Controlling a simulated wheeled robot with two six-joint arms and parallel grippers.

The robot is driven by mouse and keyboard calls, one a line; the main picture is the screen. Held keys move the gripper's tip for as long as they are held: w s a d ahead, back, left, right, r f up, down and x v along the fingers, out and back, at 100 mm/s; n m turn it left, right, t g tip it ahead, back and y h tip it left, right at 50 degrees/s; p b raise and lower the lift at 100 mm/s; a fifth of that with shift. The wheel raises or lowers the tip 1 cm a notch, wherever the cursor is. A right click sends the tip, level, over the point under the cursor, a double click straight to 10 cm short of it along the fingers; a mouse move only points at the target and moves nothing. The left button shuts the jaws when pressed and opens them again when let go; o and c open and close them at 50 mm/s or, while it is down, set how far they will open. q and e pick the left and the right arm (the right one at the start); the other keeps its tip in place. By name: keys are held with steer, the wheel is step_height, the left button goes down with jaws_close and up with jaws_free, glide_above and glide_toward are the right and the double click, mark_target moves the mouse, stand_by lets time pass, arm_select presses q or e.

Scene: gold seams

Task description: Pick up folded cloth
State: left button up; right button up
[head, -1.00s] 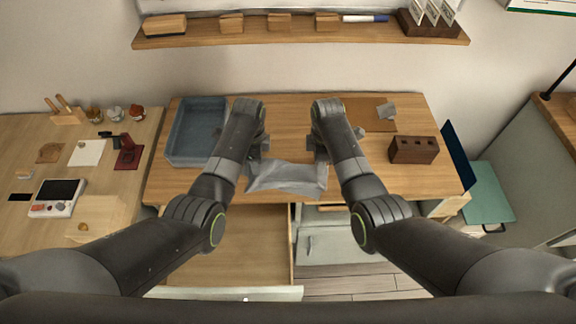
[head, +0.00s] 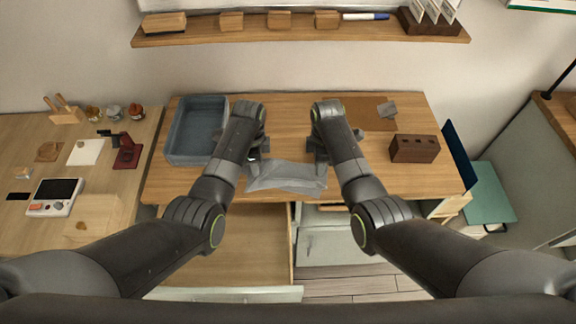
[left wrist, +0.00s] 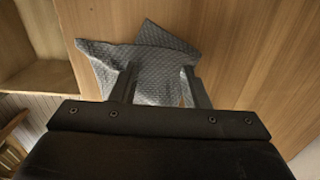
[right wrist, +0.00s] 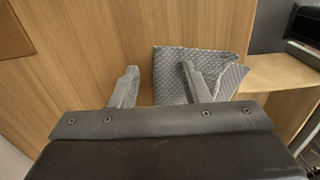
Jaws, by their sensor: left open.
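The grey woven cloth (head: 287,178) lies folded and uneven near the front edge of the wooden table, between my two grippers. My left gripper (head: 258,148) is at the cloth's left end. In the left wrist view, its fingers (left wrist: 160,84) are apart, with the cloth (left wrist: 150,60) beneath and between them; I cannot tell whether they touch it. My right gripper (head: 318,148) is by the cloth's right end. In the right wrist view, its fingers (right wrist: 157,78) are apart, one over the cloth (right wrist: 220,68), the other over bare wood.
A blue-grey tray (head: 170,152) stands to the left on the table (head: 375,180). A dark brown block with holes (head: 414,149) stands to the right. A brown mat (head: 362,115) with a small grey piece (head: 387,109) lies behind. An open drawer (head: 245,265) is below the front edge.

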arm_select(q)
steer(key=shift+c, duration=0.3)
arm_select(e)
steer(key=shift+f, duration=0.1)
steer(key=shift+c, duration=0.3)
arm_select(q)
steer(key=shift+s, duration=0.1)
jaws_close()
arm_select(e)
steer(key=shift+s, duration=0.1)
jaws_close()
